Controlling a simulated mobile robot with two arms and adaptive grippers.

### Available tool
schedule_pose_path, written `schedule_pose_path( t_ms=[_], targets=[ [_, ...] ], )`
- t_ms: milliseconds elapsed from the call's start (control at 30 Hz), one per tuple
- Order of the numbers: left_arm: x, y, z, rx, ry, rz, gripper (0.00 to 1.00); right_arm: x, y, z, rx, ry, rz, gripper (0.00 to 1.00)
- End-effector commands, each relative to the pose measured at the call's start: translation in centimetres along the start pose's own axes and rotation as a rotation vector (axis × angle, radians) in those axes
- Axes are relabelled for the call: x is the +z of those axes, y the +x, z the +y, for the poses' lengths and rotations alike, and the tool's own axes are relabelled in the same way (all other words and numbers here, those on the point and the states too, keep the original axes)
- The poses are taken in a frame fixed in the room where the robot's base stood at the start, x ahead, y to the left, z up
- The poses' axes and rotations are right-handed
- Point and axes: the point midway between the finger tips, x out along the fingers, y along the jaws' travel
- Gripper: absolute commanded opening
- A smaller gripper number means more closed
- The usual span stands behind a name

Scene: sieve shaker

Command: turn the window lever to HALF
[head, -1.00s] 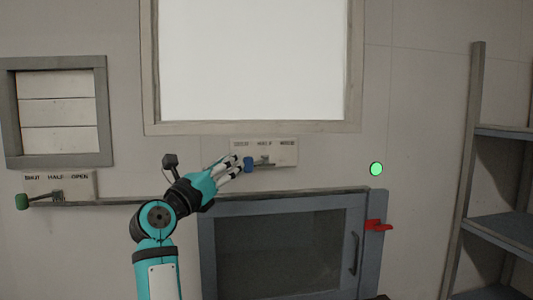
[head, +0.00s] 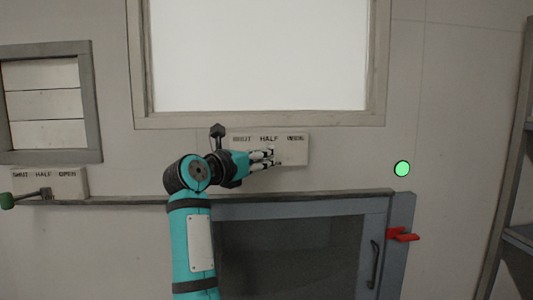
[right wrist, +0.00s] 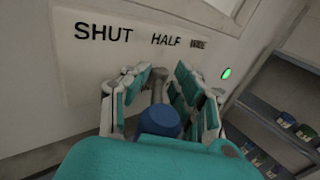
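The window lever has a blue knob (right wrist: 160,122) and a grey rod (right wrist: 158,92). It is mounted on a pale label plate (head: 296,150) below the large bright window (head: 260,50). The plate reads SHUT, HALF and a third word that is hard to read. My right gripper (head: 275,157) is in front of the plate below HALF and hides the lever in the head view. In the right wrist view its fingers (right wrist: 160,88) stand apart on both sides of the rod, with the knob between them nearer the camera. I cannot tell the lever's exact angle. My left gripper is not in view.
A second lever with a green knob (head: 7,201) sits on another SHUT/HALF/OPEN plate (head: 72,181) below a slatted vent (head: 48,105). Below my gripper is a grey cabinet door (head: 290,250) with a red latch (head: 402,234). A green light (head: 402,169) and shelves (head: 520,237) are to the right.

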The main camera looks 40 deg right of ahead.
Motion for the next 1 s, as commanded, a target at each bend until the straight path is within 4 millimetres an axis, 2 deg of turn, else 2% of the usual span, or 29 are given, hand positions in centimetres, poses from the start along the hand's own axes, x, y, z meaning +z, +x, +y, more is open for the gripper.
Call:
schedule_pose_path(
  t_ms=[100,200,300,433,600,833,1000],
  targets=[
    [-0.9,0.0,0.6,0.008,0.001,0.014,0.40,0.0,0.0,0.0,0.000,0.000,0.000,0.30],
    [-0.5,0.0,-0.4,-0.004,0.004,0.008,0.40,0.0,0.0,0.0,0.000,0.000,0.000,0.28],
    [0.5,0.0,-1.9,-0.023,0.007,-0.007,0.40,0.0,0.0,0.0,0.000,0.000,0.000,0.15],
    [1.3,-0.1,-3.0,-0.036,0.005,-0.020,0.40,0.0,0.0,0.0,0.001,0.000,0.000,0.00],
    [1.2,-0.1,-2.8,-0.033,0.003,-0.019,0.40,0.0,0.0,0.1,0.003,0.000,-0.001,0.00],
    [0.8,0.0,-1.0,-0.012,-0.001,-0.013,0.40,0.1,0.0,0.2,0.007,0.001,-0.002,0.00],
    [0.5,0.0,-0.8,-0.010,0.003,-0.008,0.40,0.1,0.1,0.3,0.011,0.001,-0.003,0.00]
  ],
)
